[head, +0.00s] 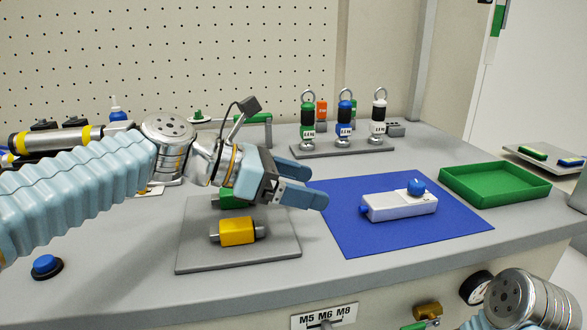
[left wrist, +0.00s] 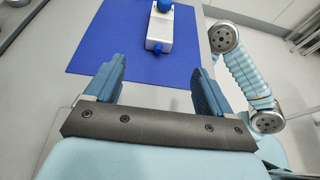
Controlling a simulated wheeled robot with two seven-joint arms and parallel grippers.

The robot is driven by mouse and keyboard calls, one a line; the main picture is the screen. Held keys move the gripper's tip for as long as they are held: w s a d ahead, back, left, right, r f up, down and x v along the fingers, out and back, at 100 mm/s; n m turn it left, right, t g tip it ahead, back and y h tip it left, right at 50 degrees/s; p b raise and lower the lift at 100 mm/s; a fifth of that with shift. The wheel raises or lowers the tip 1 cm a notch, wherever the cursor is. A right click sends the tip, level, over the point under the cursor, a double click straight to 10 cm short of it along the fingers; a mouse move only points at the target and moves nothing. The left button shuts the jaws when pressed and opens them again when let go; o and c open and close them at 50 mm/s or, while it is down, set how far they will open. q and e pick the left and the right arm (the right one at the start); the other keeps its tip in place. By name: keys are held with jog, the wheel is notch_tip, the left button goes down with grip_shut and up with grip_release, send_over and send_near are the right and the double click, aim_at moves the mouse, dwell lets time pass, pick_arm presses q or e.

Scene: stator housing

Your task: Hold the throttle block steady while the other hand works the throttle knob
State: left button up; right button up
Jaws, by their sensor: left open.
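The throttle block (head: 400,206) is a white oblong block lying on a blue mat (head: 350,238). A blue throttle knob (head: 416,187) stands on top near its far right end, and a small blue piece sticks out of its left end. My left gripper (head: 320,190) is open and empty, left of the block, its fingers pointing right near the mat's left edge. In the left wrist view the block (left wrist: 158,28) lies ahead of the open fingers (left wrist: 158,68), clear of them. My right arm shows partly, but its gripper is out of view.
A grey plate (head: 285,245) with a yellow part (head: 237,232) and a green part (head: 232,199) lies under my left gripper. A green tray (head: 495,197) stands right of the mat. A rack (head: 342,150) of ringed cylinders stands behind. The mat around the block is clear.

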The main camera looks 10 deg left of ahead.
aim_at(368, 202)
pick_arm(q)
jog(key=x, duration=1.3)
jog(key=shift+w+d+f, duration=0.15)
jog(key=shift+d+f, duration=0.05)
jog(key=shift+d, duration=0.15)
jog(key=c, duration=1.4)
